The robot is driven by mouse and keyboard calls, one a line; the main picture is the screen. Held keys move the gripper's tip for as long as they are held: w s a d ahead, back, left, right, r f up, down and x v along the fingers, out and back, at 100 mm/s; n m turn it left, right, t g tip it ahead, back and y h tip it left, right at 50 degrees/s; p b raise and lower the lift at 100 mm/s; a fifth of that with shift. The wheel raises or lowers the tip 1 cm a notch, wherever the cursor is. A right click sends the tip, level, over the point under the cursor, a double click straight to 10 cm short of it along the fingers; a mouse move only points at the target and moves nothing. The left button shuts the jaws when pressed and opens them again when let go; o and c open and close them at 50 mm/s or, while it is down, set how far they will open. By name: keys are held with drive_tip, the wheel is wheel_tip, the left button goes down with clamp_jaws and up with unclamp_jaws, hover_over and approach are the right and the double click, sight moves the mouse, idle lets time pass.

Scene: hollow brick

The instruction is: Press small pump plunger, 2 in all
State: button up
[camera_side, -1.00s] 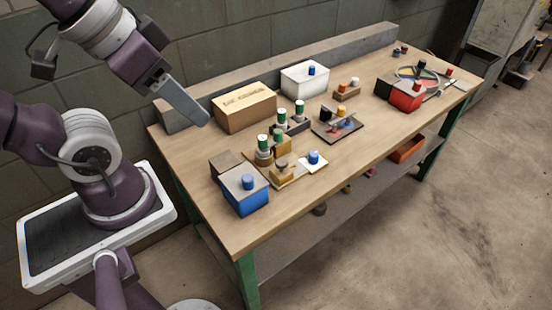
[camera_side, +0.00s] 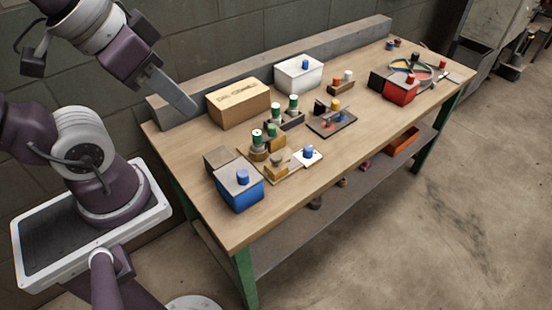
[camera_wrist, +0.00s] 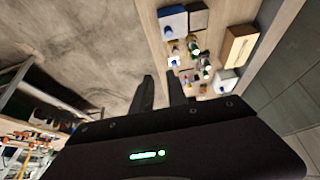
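No part is labelled a pump, so I cannot tell for sure which is the small one. Several box-like bodies carry short round knobs: a blue box (camera_side: 240,192) with a blue knob (camera_side: 243,177) at the near left, a white box (camera_side: 298,80) with a blue knob at the back, and a red box (camera_side: 402,92) with a red knob at the right.
A cardboard box (camera_side: 238,104) stands close to the right of my gripper, before a grey ledge (camera_side: 330,50). Green-topped cylinders (camera_side: 257,137) stand mid-left. A dark tray (camera_side: 332,125) holds small coloured parts. The front strip and middle right of the bench are clear.

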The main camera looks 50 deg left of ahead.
clamp_jaws()
idle(1.4)
drive_tip(key=w+a+f+m+t+y, duration=0.1)
drive_tip(key=w+a+f+m, duration=0.3)
drive_tip(key=w, duration=0.5)
drive_tip(key=w+a+f+m+t+y, duration=0.1)
drive_tip(key=w+a+f+m, duration=0.2)
drive_tip(key=w+a, duration=0.5)
drive_tip(key=w+d+f+m+h, duration=0.2)
drive_tip(key=f+m+h, duration=0.1)
drive_tip(key=f, duration=0.3)
drive_tip(key=w+d+f+m+h, duration=0.2)
drive_tip(key=w+d+f+m, duration=0.1)
drive_tip(key=f, duration=0.4)
drive_tip(key=shift+w+d+m+t+h, duration=0.15)
drive_tip(key=shift+d+m+t+h, duration=0.1)
drive_tip(key=shift+m+t+h, duration=0.15)
